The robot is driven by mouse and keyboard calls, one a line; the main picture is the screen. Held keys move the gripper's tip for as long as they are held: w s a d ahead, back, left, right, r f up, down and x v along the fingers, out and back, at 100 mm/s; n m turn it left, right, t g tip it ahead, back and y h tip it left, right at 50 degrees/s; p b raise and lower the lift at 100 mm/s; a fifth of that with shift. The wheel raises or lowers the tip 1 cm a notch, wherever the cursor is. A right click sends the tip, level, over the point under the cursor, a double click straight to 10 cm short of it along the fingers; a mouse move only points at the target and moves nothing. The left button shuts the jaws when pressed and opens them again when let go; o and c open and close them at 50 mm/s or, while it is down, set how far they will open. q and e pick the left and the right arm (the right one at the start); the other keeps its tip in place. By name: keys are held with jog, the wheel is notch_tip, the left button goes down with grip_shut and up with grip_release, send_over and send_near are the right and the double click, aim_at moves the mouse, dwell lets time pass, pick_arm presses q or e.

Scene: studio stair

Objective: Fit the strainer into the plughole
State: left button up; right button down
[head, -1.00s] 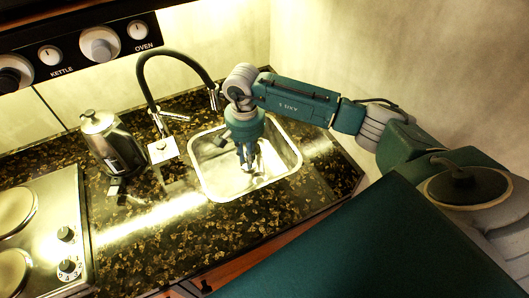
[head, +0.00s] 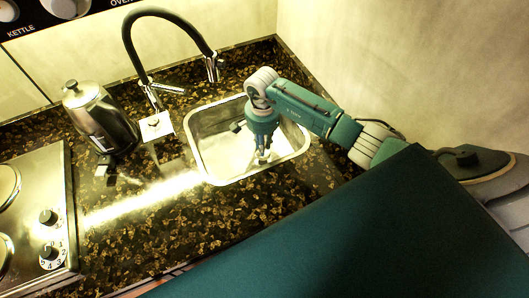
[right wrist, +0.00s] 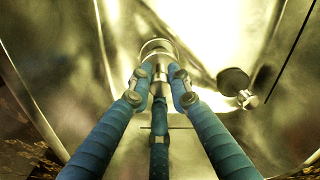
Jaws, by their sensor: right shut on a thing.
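My right gripper (head: 262,157) points down inside the metal sink (head: 205,165), low over its front right part. In the right wrist view the blue fingers of the right gripper (right wrist: 158,82) are closed around a small shiny metal piece, which looks like the strainer (right wrist: 157,48), with a round rim beyond the fingertips. I cannot tell whether it touches the sink floor. The plughole cannot be made out; the held piece, fingers or glare may hide it. My left gripper is not in view.
A black disc with a metal stub (right wrist: 233,82) is in the sink beside the held piece. A black tap (head: 150,75) arches behind the sink. A kettle (head: 98,115) and a hob (head: 35,200) stand left. The dark speckled worktop (head: 170,235) is clear in front.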

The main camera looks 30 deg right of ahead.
aim_at(268, 152)
jog(key=shift+f, duration=0.3)
jog(key=shift+a+f, duration=0.1)
jog(key=shift+f, duration=0.15)
notch_tip(268, 152, down, 4)
jog(key=b, duration=0.2)
jog(key=shift+s+r+b, duration=0.15)
jog(key=shift+r+b, duration=0.05)
jog(key=shift+b, duration=0.1)
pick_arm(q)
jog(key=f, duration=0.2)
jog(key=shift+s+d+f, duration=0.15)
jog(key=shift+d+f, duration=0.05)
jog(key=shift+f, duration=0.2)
pick_arm(e)
jog(key=shift+f, duration=0.15)
jog(key=c, duration=1.7)
grip_release()
jog(key=shift+c, duration=0.2)
jog(key=shift+o, duration=0.6)
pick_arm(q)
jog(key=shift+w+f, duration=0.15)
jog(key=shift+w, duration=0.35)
